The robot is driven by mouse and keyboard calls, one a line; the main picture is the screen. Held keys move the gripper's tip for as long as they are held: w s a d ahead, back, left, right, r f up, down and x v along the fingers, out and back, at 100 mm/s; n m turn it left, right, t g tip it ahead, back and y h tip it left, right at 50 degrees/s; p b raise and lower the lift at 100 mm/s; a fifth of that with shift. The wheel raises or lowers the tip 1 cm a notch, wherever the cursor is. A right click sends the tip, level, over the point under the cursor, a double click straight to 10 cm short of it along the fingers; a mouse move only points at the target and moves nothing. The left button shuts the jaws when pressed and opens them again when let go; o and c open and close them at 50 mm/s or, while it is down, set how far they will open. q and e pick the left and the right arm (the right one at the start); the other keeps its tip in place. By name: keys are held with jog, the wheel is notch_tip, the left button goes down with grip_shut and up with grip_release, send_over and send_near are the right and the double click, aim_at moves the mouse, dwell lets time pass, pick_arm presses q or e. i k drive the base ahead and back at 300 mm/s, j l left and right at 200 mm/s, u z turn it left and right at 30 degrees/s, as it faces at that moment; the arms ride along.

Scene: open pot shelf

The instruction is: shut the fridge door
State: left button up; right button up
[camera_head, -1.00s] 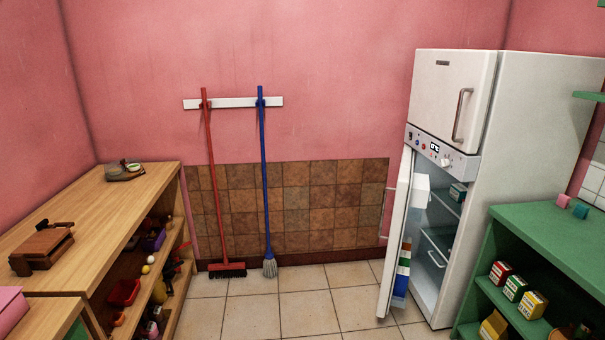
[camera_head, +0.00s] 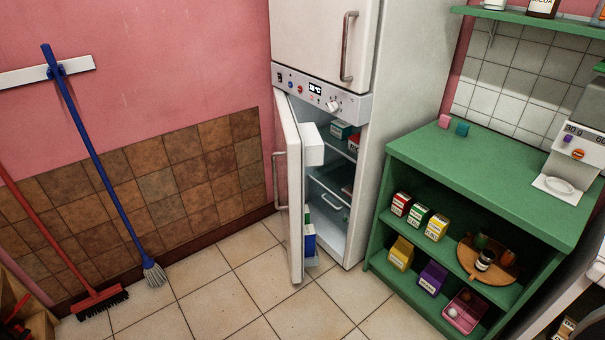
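The white fridge (camera_head: 405,95) stands against the pink wall, right of the middle of the head view. Its lower door (camera_head: 291,190) is swung open towards me and to the left, seen nearly edge-on. A metal handle (camera_head: 279,182) is on the door's left, outer face. The inside (camera_head: 330,185) shows shelves, a drawer and several small boxes. A blue and white carton (camera_head: 309,238) sits in the door's lower rack. The upper door (camera_head: 325,35) is shut. Neither of my grippers is in view.
A green shelf unit (camera_head: 490,185) with boxes and a tray stands close to the fridge's right. A blue mop (camera_head: 105,170) and a red broom (camera_head: 50,240) lean at the left wall. The tiled floor (camera_head: 240,290) before the door is clear.

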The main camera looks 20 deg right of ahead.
aim_at(300, 146)
jog(key=i+j+z, duration=0.5)
jog(key=j, duration=0.25)
jog(key=i+j+z, duration=0.25)
jog(key=i+j, duration=0.15)
